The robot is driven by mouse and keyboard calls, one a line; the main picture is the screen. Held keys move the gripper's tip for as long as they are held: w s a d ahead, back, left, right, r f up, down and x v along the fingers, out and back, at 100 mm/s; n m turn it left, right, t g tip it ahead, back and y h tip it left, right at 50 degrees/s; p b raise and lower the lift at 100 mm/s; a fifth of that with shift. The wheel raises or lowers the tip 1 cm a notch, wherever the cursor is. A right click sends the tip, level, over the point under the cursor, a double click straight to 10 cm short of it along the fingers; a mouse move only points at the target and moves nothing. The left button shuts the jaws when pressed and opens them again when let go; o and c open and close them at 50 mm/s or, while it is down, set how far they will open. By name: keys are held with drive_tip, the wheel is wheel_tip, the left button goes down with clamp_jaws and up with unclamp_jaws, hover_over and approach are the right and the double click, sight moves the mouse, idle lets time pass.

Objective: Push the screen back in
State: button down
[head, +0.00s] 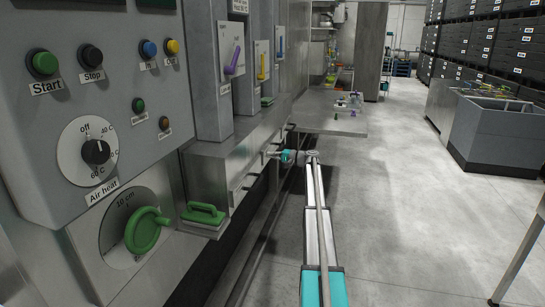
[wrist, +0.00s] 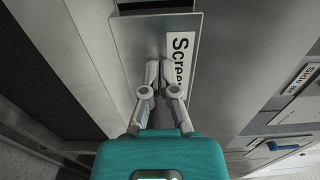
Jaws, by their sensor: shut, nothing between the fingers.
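The screen's metal front plate (wrist: 132,50), with a white label reading "Scree…" (wrist: 180,62), fills the middle of the wrist view. Its top edge and side edges show, and it appears to stand out from the machine. My gripper (wrist: 158,68) is shut and empty, its fingertips at the plate beside the label. I cannot tell whether they touch it. The fingers and body hide the plate's lower part. In the head view my gripper (head: 272,154) is small, at the machine's front beyond the green handle; the screen is not clearly distinguishable there.
A "Slide" label (wrist: 300,78) is on the neighbouring panel at right. In the head view, a control panel (head: 75,110), green knob (head: 146,230) and green handle (head: 203,212) line the left. A metal shelf (head: 320,118) juts out beyond my gripper.

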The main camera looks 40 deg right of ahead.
drive_tip(key=shift+w+a, duration=0.25)
drive_tip(key=shift+a, duration=0.2)
drive_tip(key=shift+s+d, duration=0.15)
drive_tip(key=v, duration=1.4)
drive_tip(key=shift+s+d, duration=0.15)
drive_tip(key=shift+d, duration=0.15)
